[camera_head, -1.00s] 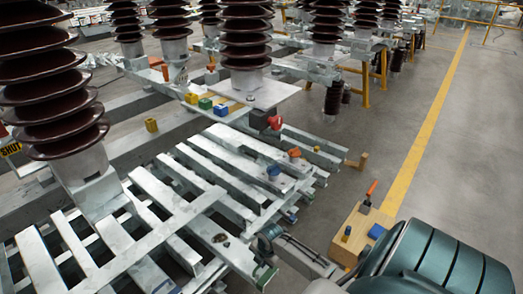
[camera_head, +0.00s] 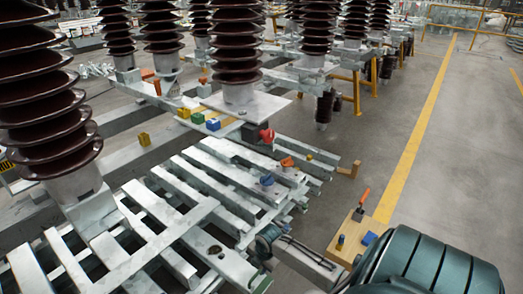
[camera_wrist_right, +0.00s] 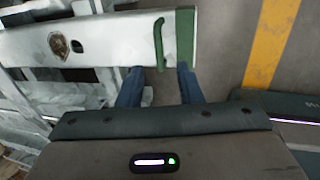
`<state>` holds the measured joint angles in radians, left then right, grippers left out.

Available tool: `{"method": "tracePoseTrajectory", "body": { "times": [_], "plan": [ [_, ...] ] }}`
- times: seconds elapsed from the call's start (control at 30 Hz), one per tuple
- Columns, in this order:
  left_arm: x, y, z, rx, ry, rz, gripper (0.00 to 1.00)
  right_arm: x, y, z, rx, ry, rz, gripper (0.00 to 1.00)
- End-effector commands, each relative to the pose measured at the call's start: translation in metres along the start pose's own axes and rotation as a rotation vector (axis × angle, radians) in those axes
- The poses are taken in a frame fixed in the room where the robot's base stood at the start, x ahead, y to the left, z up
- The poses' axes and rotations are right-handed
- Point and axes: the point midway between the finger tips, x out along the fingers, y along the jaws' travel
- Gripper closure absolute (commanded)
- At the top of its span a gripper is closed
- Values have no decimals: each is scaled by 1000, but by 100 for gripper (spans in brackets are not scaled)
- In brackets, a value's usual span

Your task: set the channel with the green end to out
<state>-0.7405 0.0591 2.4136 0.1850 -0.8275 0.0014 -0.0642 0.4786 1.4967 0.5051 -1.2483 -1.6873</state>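The pale metal channel (camera_wrist_right: 100,42) with the green end (camera_wrist_right: 185,40) crosses the top of the right wrist view. A thin green handle-like strip (camera_wrist_right: 158,45) stands beside the green end, and a round brown mark with a dark slot lies further left. In the head view the green end (camera_head: 262,284) is at the bottom. My right gripper (camera_wrist_right: 160,72) is open, its two blue fingers apart. Their tips are at the channel's near edge, one either side of the strip's lower end in the picture; I cannot tell whether they touch. My left gripper is not in view.
Several parallel pale channels (camera_head: 165,215) form a rack, with a blue knob (camera_head: 267,180) and an orange one (camera_head: 287,162) on it. Tall brown insulators (camera_head: 237,50) rise behind. A wooden block (camera_head: 345,250) stands right of the rack. Floor beyond the yellow line (camera_head: 425,130) is clear.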

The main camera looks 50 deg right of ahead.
Motion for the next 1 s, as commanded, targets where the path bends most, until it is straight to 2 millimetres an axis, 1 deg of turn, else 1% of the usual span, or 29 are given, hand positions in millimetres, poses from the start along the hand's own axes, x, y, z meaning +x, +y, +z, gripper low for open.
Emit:
{"method": "tracePoseTrajectory", "body": {
  "times": [0.03, 0.1, 0.2, 0.3, 0.9, 0.97, 1.0],
  "plan": [
    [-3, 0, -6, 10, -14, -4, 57, -14, 0, 1, -3, -2, 0, 67],
    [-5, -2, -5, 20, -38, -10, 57, -24, 0, 1, -3, -2, 0, 67],
    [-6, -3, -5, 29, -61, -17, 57, -35, -1, 0, -2, -1, -2, 67],
    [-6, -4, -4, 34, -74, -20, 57, -40, -1, 0, -1, -1, -2, 67],
    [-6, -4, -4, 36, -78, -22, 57, -42, -1, 0, 0, 0, -2, 67],
    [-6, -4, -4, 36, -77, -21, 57, -42, -2, -2, 5, 2, 0, 67],
    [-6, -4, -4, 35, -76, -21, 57, -41, -4, -6, 17, 4, 4, 67]
  ]
}}
